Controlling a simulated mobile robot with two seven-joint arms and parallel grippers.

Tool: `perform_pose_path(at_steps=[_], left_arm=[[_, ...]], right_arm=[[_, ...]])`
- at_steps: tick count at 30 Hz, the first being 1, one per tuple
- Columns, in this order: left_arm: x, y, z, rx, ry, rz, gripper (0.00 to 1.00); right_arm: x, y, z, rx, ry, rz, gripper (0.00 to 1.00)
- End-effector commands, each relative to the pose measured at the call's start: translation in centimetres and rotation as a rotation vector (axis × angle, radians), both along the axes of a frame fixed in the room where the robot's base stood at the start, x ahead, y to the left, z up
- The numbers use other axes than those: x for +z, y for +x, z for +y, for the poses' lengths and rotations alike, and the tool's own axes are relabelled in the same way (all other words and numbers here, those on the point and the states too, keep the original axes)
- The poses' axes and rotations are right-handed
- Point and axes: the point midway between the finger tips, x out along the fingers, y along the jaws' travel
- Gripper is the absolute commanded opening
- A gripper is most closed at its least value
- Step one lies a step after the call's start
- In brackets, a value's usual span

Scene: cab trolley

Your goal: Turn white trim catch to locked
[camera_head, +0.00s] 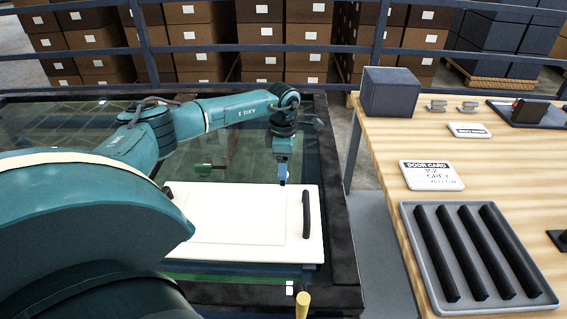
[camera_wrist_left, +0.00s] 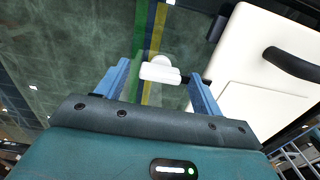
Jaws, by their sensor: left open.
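The white trim catch (camera_wrist_left: 160,71) shows in the left wrist view as a small white piece with a rounded knob and a crossbar. It lies between the fingertips of my left gripper (camera_wrist_left: 159,74), in front of green, blue and yellow stripes. The fingers are apart; I cannot tell whether they touch it. In the head view my left gripper (camera_head: 283,178) points down at the far edge of a white panel (camera_head: 250,258), and I cannot make out the catch there. The panel has black handles, one (camera_head: 306,214) near its right end. My right gripper is not in view.
A green piece (camera_head: 205,169) stands beyond the panel. A wooden table on the right holds a ridged grey tray (camera_head: 532,291), a door card (camera_head: 431,175) and a dark box (camera_head: 390,92). Rails and stacked cartons stand behind.

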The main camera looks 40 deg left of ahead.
Motion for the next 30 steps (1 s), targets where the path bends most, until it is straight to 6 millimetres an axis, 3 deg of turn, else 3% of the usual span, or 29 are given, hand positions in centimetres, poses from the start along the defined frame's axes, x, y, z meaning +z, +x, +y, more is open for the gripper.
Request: perform_pose_path(at_steps=[8,21,30], left_arm=[[1.4,0.0,0.0,0.001,-0.001,-0.002,0.67],[10.7,0.0,0.0,0.001,0.000,-0.004,0.67],[13.1,0.0,0.0,0.000,0.000,0.000,0.67]], right_arm=[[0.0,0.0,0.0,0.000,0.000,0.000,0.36],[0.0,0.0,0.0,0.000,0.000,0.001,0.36],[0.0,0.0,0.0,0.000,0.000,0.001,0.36]])
